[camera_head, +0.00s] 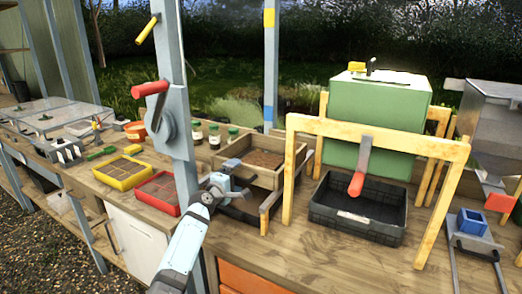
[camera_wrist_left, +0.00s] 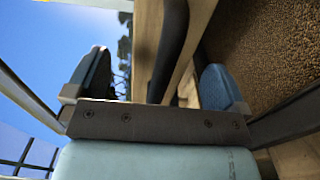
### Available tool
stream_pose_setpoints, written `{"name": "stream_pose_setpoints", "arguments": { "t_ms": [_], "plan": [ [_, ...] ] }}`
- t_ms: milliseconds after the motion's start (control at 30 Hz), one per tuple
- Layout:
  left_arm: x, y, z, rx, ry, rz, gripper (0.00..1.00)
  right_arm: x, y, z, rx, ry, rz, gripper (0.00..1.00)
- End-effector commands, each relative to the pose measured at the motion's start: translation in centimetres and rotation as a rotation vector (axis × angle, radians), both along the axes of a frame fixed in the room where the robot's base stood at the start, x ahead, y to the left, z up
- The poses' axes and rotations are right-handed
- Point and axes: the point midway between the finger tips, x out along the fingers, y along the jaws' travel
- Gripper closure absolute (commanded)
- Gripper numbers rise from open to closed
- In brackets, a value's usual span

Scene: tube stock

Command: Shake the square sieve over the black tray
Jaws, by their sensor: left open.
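The square sieve (camera_head: 287,178) appears to be the wooden-framed box with brown material inside, on the bench left of the black tray. The black tray (camera_head: 376,226) sits on the bench under a wooden frame. My left gripper (camera_head: 226,181) is at the sieve's near-left side. In the left wrist view my gripper (camera_wrist_left: 156,84) is open, with a wooden wall (camera_wrist_left: 147,45) and a dark bar (camera_wrist_left: 173,35) between its blue fingers. Brown granular material (camera_wrist_left: 265,45) shows beyond the right finger. I cannot tell whether the fingers touch the wood. My right gripper is out of view.
A grey post (camera_head: 178,130) stands by my left arm. Yellow (camera_head: 124,172) and red (camera_head: 160,190) trays lie left. The bench front is partly clear.

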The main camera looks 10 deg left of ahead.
Motion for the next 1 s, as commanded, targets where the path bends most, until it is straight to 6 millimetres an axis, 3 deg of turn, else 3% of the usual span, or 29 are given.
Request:
{"name": "stream_pose_setpoints", "arguments": {
  "t_ms": [167,1000],
  "plan": [
    [-0.3,0.1,0.1,0.000,0.000,0.000,0.00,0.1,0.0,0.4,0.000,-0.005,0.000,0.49],
    [-6.6,2.4,0.1,0.000,0.001,0.000,0.00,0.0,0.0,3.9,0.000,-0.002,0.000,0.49]
  ]
}}
